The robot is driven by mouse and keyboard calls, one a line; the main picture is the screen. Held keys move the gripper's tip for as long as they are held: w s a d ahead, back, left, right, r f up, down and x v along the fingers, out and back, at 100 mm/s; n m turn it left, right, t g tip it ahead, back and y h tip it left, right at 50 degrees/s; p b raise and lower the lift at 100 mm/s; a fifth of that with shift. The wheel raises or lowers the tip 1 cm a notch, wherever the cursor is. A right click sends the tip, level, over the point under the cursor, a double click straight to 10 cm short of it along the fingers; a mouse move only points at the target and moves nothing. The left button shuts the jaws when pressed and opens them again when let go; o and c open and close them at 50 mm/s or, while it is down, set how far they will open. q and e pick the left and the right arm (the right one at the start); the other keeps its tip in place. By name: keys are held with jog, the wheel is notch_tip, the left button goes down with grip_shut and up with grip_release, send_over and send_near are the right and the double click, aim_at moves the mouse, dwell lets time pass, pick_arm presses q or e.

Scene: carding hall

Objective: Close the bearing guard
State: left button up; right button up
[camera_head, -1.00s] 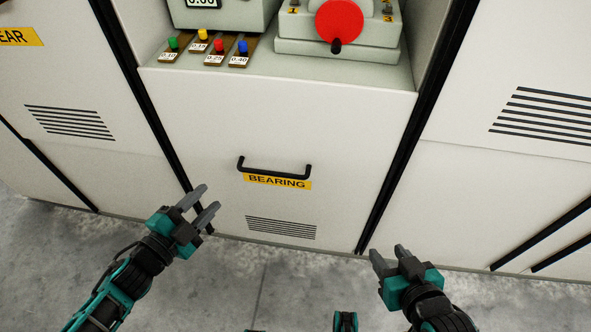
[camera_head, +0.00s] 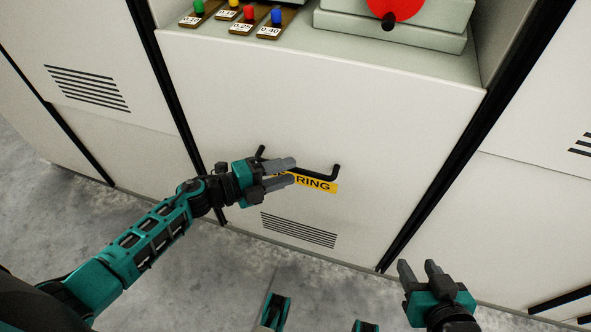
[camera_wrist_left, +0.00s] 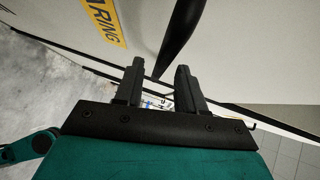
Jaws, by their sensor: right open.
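The bearing guard (camera_head: 320,110) is a pale panel with a black bar handle (camera_head: 328,175), a yellow BEARING label (camera_head: 318,184) and a slotted vent low down. I cannot tell whether the panel sits flush in its frame. My left gripper (camera_head: 295,171) is open in front of the handle and hides its middle and part of the label. In the left wrist view, the dark handle (camera_wrist_left: 181,38) shows just beyond the parted, empty fingertips (camera_wrist_left: 160,75), with the label (camera_wrist_left: 104,25) to its left. My right gripper (camera_head: 418,266) is open and empty, low at the right, away from the guard.
Above the guard is a ledge with small coloured knobs on labelled brown strips (camera_head: 235,16) and a box with a red disc (camera_head: 396,6). Black posts (camera_head: 446,178) flank the guard. Grey floor (camera_head: 215,285) is clear in front.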

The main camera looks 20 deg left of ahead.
aim_at(295, 170)
pick_arm(q)
jog(key=shift+x, duration=1.6)
grip_shut()
